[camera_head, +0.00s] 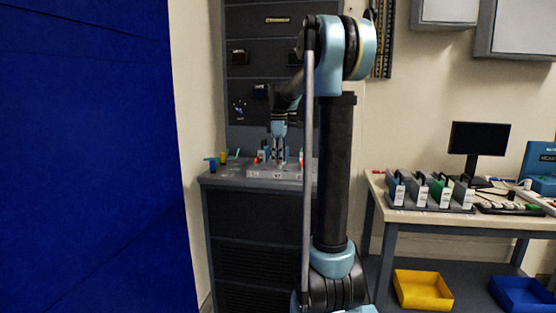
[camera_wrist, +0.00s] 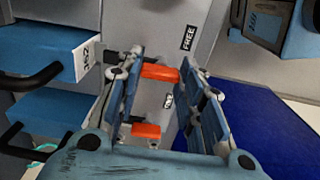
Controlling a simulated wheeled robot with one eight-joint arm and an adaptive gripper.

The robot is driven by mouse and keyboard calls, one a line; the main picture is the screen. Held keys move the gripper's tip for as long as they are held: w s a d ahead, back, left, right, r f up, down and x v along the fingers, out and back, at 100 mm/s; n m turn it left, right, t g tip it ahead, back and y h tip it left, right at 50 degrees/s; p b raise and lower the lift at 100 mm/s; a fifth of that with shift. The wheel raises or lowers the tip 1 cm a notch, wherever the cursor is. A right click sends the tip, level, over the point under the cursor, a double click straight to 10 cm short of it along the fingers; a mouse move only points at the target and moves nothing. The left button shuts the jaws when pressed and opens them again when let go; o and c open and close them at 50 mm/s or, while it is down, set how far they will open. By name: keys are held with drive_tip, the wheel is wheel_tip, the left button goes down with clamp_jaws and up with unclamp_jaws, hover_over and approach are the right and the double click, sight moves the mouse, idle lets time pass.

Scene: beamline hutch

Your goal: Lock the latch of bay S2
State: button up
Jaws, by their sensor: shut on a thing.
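In the wrist view, an orange latch handle (camera_wrist: 160,72) lies between the two fingers of my gripper (camera_wrist: 162,62), which is shut on it. A blue block with a black handle (camera_wrist: 45,52) sits to its left, with a white tag (camera_wrist: 87,58) that seems to read S2. A second orange latch handle (camera_wrist: 147,131) lies lower, beside another blue block (camera_wrist: 40,112); it is apart from the fingertips. In the head view my gripper (camera_head: 278,158) points down at the cabinet top. The held latch is too small to make out there.
Labels reading FREE (camera_wrist: 188,38) stand on the grey panel near the latches. In the head view the dark cabinet (camera_head: 255,240) has small coloured items on its top left. A blue curtain (camera_head: 90,150) fills the left. A bench (camera_head: 470,222) with several handled units stands right.

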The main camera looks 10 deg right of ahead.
drive_tip(key=o, duration=1.1)
drive_tip(key=shift+w+d, duration=0.1)
drive_tip(key=shift+w, duration=0.05)
drive_tip(key=shift+c, duration=0.2)
wheel_tip(320, 180, up, 12)
drive_tip(key=s+d+f+m, duration=0.1)
drive_tip(key=s+f+m, duration=0.1)
drive_tip(key=s+f, duration=0.35)
drive_tip(key=s+d+f+m+t, duration=0.1)
drive_tip(key=s+f+m, duration=0.2)
drive_tip(key=s, duration=0.6)
drive_tip(key=s+d+f+m, duration=0.1)
drive_tip(key=s+f+m, duration=0.1)
drive_tip(key=s+f, duration=0.35)
drive_tip(key=s+f+m+t, duration=0.1)
drive_tip(key=s+f+m, duration=0.6)
drive_tip(key=s+f, duration=1)
drive_tip(key=shift+s+d+f, duration=0.3)
drive_tip(key=shift+d+f, duration=0.05)
drive_tip(key=shift+f, duration=0.4)
